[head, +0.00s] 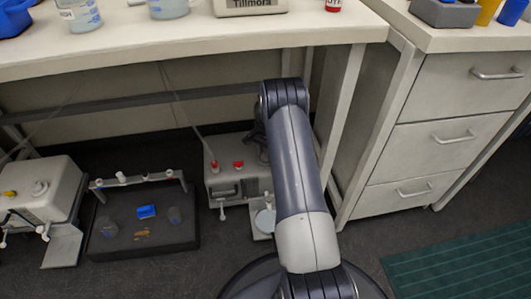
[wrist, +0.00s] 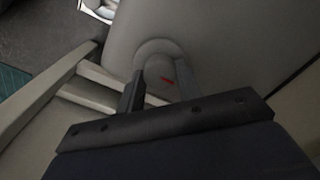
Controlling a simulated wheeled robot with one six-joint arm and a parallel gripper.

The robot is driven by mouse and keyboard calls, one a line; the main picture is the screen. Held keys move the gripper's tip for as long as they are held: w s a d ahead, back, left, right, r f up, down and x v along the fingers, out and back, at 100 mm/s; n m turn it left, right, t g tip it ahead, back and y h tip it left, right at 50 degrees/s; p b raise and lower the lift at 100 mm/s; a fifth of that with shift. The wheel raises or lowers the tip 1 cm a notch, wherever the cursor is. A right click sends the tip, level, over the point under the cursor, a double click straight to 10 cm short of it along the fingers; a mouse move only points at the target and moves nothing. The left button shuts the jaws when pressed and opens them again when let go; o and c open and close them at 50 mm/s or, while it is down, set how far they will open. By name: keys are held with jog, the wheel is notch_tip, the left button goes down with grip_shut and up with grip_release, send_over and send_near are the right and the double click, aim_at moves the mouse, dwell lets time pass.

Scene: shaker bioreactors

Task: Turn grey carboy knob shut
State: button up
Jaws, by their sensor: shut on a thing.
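In the wrist view a round grey knob (wrist: 155,70) with a small red mark sits on a large smooth grey body (wrist: 225,45). My gripper (wrist: 160,77) is shut on the knob, with one dark finger on each side of it. In the head view my arm reaches down under the bench and hides my gripper and the knob. A grey box-like vessel with red caps (head: 226,186) stands on the floor partly behind my arm. I cannot tell from the head view whether it carries the gripped knob.
A white bench (head: 190,48) spans above, with its leg (head: 343,120) right of my arm. A drawer cabinet (head: 445,138) stands at the right. A black tray (head: 148,243) and another grey vessel (head: 42,190) lie left. A green mat (head: 465,260) is front right.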

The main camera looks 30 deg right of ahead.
aim_at(265, 155)
dwell(0.4)
jog(key=o, duration=1)
notch_tip(265, 155, up, 11)
jog(key=p, duration=0.3)
jog(key=shift+p, duration=0.4)
jog(key=shift+f, duration=0.15)
notch_tip(265, 155, down, 11)
jog(key=b, duration=0.4)
